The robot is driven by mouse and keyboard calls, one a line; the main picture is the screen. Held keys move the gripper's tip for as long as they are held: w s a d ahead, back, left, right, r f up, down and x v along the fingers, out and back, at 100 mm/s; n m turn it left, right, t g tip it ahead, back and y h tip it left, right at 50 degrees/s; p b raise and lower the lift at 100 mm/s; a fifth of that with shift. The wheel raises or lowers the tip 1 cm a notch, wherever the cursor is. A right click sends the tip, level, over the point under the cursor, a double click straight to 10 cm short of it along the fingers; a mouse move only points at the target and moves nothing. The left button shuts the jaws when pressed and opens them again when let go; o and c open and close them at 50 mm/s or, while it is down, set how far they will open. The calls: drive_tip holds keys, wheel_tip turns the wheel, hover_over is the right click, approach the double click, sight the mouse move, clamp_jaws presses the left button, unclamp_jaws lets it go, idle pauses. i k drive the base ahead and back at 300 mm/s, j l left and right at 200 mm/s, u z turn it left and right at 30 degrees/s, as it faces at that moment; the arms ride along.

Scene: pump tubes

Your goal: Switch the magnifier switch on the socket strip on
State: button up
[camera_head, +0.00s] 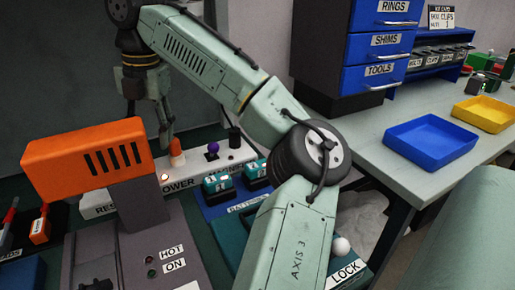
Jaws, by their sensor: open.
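The white socket strip (235,157) runs behind the orange-headed machine. An orange plug or cap (176,149), a purple knob (213,148) and a black plug or knob (235,136) stand up from it. Label letters on its front are partly covered, so I cannot tell which part is the magnifier switch or how it is set. A small reddish spot shows near the orange piece. My gripper (165,142) points down at the strip, just left of the orange piece, open with nothing visible in it. Whether it touches the strip is not clear.
The orange machine head (85,158) stands close at the left and hides part of the strip. Teal batteries (217,186) sit in a blue tray in front. A grey panel (160,245) bears HOT and ON labels. Blue (430,142) and yellow (484,114) trays lie on the right table.

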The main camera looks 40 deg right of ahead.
sight(214, 147)
drive_tip(key=k+l, duration=0.5)
drive_tip(key=k, duration=0.6)
